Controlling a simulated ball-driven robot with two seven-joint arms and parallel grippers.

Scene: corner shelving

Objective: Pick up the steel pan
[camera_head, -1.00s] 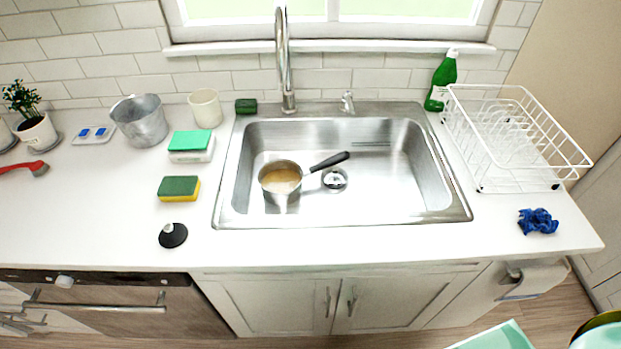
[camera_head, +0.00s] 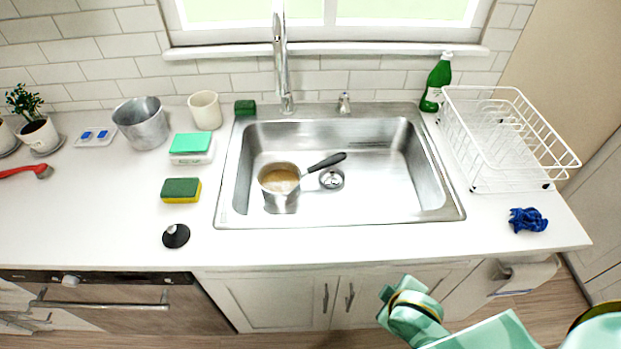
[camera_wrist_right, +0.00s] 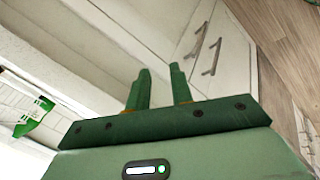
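The steel pan (camera_head: 280,180) sits in the left part of the sink basin, with brownish contents inside. Its black handle (camera_head: 327,162) points right and slightly back, past the drain. My right arm (camera_head: 415,312) shows at the lower right of the head view, in front of the cabinets and well short of the pan. In the right wrist view my right gripper (camera_wrist_right: 160,70) has its two green fingers apart with nothing between them. The pan is not in the wrist view. My left gripper is not in view.
The faucet (camera_head: 281,60) rises behind the steel sink (camera_head: 340,221). A white dish rack (camera_head: 510,140), green bottle (camera_head: 437,82) and blue cloth (camera_head: 528,220) are on the right. Sponges (camera_head: 181,190), a black stopper (camera_head: 176,236) and a metal bucket (camera_head: 141,123) stand left.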

